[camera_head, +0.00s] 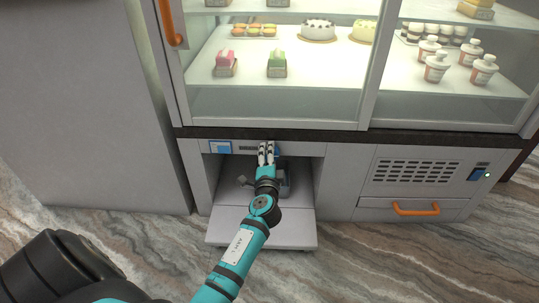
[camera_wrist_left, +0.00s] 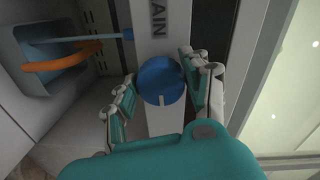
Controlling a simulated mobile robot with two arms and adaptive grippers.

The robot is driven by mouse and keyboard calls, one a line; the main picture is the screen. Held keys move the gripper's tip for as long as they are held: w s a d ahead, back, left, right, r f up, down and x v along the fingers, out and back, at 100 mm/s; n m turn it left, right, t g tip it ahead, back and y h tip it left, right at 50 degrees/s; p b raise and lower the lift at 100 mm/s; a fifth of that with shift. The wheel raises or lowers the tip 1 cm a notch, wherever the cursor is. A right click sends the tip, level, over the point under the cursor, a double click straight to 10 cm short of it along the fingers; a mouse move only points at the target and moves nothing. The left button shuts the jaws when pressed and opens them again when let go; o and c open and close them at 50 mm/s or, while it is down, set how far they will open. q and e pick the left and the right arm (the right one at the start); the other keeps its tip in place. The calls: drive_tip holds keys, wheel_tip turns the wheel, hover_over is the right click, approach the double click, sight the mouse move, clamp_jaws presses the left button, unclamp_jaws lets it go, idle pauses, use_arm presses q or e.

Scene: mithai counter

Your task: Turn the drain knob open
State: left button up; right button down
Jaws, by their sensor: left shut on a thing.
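The drain knob (camera_wrist_left: 160,82) is a round blue dial with a pale pointer mark on its near edge in the left wrist view. It sits on a light panel strip beside dark lettering (camera_wrist_left: 158,15), of which "AIN" is readable. My left gripper (camera_wrist_left: 162,92) has its fingers on opposite sides of the knob and is shut on it. In the head view my left gripper (camera_head: 266,150) reaches the top edge of the open compartment under the display case, and its fingers largely hide the knob. My right gripper is in neither view.
The open compartment has a pulled-out grey shelf (camera_head: 262,233) below my arm. A blue-grey container (camera_wrist_left: 55,70) with an orange handle (camera_wrist_left: 65,58) shows beside the panel in the wrist view. A vented panel (camera_head: 418,172) and orange drawer handle (camera_head: 415,209) are at right.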

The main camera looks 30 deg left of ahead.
use_arm(q)
drive_tip(key=shift+r+m, duration=0.15)
drive_tip(key=shift+m, duration=0.15)
drive_tip(key=shift+w, duration=0.1)
drive_tip(key=o, duration=1.2)
drive_tip(key=shift+c, duration=0.2)
drive_tip(key=v, duration=1.2)
drive_tip(key=shift+d, duration=0.1)
